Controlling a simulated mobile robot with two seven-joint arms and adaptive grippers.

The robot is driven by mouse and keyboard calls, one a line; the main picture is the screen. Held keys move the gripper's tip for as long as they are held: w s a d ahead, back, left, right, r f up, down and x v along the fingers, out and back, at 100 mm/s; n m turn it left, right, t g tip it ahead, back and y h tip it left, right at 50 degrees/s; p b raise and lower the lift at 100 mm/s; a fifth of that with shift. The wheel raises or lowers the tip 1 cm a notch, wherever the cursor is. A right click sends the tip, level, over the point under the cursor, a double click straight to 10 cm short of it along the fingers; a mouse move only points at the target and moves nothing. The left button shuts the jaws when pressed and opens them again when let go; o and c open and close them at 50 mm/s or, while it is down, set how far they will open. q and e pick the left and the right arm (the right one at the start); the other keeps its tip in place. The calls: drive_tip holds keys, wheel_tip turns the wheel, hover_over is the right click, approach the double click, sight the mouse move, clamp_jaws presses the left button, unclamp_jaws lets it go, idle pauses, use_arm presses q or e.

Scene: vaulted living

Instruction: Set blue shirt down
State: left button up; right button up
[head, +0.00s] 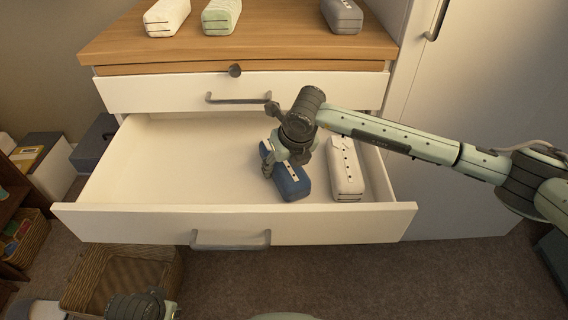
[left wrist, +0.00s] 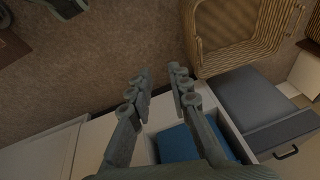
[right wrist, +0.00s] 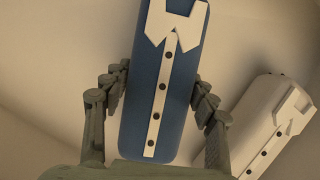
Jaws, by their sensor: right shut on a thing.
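The blue shirt (head: 291,181) is a folded block with a white collar and a dark-dotted white strip. It is inside the open drawer (head: 165,224), left of a white shirt (head: 345,170). My right gripper (head: 286,164) is shut on it, partly covering it from above. In the right wrist view the fingers (right wrist: 158,78) are on both sides of the blue shirt (right wrist: 163,95). I cannot tell whether it touches the drawer floor. My left gripper (left wrist: 160,75) is open and empty, low in front of the drawer.
The drawer's left side is bare. The closed drawer (head: 150,92) sits above it. On the wooden top (head: 280,40) lie a white, a pale green and a grey folded shirt. A wicker basket (head: 82,298) stands on the floor at lower left. A tall white door (head: 470,120) is at right.

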sight(288, 165)
drive_tip(key=o, duration=1.3)
use_arm(q)
drive_tip(key=shift+w+r, duration=0.1)
drive_tip(key=shift+r, duration=0.15)
drive_tip(key=shift+d, duration=0.1)
use_arm(e)
drive_tip(key=shift+r, duration=0.1)
drive_tip(key=shift+s+r, duration=0.1)
drive_tip(key=shift+r, duration=0.2)
drive_tip(key=v, duration=0.4)
drive_tip(key=shift+s+d+r, duration=0.1)
drive_tip(key=shift+s+r, duration=0.05)
drive_tip(key=shift+r, duration=0.2)
drive_tip(key=v, duration=0.5)
drive_tip(key=shift+s+r+b, duration=0.15)
drive_tip(key=shift+r+b, duration=0.15)
drive_tip(key=shift+b, duration=0.1)
drive_tip(key=shift+s+r, duration=0.15)
drive_tip(key=shift+r, duration=0.1)
use_arm(q)
drive_tip(key=shift+r, duration=0.9)
use_arm(e)
drive_tip(key=shift+r, duration=0.15)
